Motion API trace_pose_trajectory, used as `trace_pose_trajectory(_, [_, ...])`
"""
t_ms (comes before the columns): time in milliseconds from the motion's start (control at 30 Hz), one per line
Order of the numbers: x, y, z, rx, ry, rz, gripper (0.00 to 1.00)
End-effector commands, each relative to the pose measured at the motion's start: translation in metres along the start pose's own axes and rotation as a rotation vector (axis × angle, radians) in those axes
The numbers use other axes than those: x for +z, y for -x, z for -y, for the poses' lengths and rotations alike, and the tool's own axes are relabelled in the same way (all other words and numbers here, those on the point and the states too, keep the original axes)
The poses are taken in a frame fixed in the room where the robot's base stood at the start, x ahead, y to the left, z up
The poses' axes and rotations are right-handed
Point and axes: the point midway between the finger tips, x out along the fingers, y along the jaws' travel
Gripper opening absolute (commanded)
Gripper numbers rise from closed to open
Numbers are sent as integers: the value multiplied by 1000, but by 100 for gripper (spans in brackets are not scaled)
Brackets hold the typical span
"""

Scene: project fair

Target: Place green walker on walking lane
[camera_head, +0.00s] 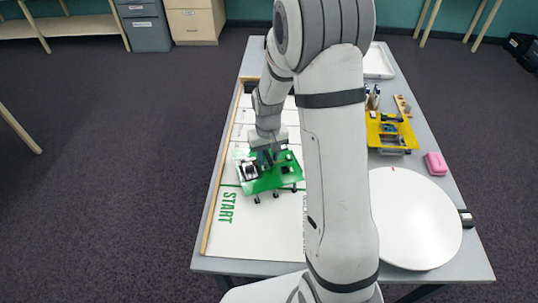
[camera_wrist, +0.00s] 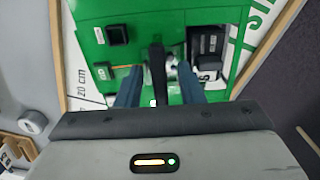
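The green walker (camera_head: 285,176) has a flat green deck with black parts and short dark legs. It is over the white walking lane (camera_head: 255,235), just beyond the green START marking; whether its feet touch the lane is unclear. My gripper (camera_head: 264,157) points down at the walker's deck. In the wrist view my gripper (camera_wrist: 160,88) has its two blue fingers apart, one on each side of a dark upright post on the green walker (camera_wrist: 130,15). Gaps show between post and fingers. The lane's 20 cm mark (camera_wrist: 83,84) shows beside the deck.
A wooden rail (camera_head: 217,185) edges the lane's left side. On the right of the table are a yellow walker (camera_head: 401,132), a pink block (camera_head: 436,163), a white round disc (camera_head: 415,220) and a white tray (camera_head: 378,64). The lane's near end is clear.

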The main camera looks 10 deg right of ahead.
Motion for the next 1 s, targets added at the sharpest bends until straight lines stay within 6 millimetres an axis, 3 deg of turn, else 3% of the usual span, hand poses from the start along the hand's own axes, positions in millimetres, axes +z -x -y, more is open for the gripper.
trace_pose_trajectory(333, [-1,11,0,0,0,-3,34])
trace_pose_trajectory(700, [-1,87,0,0,1,-5,34])
trace_pose_trajectory(1000, [1,123,0,0,0,-3,34])
